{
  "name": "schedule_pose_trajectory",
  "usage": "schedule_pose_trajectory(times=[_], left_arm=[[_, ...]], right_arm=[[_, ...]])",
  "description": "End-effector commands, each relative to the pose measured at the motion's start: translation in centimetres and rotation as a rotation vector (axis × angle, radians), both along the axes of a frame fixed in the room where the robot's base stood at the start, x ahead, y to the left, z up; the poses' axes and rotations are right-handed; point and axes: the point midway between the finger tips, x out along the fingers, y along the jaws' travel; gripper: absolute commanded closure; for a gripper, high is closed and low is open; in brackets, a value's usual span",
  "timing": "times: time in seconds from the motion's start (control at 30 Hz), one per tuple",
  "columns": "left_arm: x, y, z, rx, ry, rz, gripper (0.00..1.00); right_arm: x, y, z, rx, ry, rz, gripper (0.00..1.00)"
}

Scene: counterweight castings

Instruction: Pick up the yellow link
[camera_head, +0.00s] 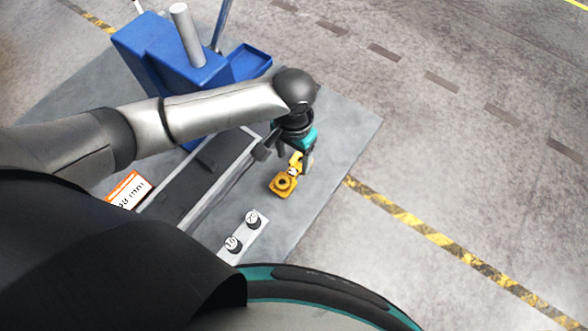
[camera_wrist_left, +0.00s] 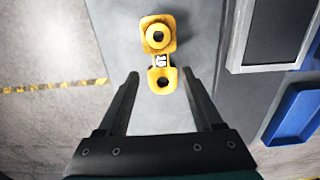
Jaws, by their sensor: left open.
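The yellow link (camera_head: 283,184) lies on the grey table top, just past the end of my left arm. In the left wrist view the yellow link (camera_wrist_left: 158,36) shows two round holes and a white label with dark marks between them. My left gripper (camera_head: 294,160) is above it, with its fingers apart. In the left wrist view the left gripper (camera_wrist_left: 160,80) has the near ring of the link between its fingertips in the picture, with a gap on each side. The fingers hide part of the link in the head view. My right gripper is not in view.
A blue machine (camera_head: 165,50) with a grey post stands at the back left. A long dark tray with light edges (camera_head: 233,178) lies left of the link. Two numbered weights (camera_head: 252,219) sit on a light plate nearer me. An orange-edged sign (camera_head: 128,190) is at left.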

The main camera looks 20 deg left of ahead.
Motion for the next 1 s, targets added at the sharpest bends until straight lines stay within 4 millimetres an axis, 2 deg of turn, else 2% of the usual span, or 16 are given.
schedule_pose_trajectory(times=[0.2,0.5,0.8,0.83,1.0], left_arm=[[-0.1,0.1,-1.5,0.000,0.001,0.000,0.32],[-0.2,0.1,-5.6,0.000,0.001,0.000,0.32],[-0.2,0.1,-6.1,0.001,0.000,-0.001,0.32],[-0.2,0.2,-6.1,0.001,0.000,-0.001,0.34],[-0.2,0.2,-6.1,0.001,0.000,-0.001,0.53]], right_arm=[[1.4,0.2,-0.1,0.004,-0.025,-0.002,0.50],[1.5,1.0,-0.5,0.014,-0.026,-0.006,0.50],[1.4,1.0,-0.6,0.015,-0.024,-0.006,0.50],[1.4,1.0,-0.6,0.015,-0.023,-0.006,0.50],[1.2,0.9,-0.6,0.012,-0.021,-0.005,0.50]])
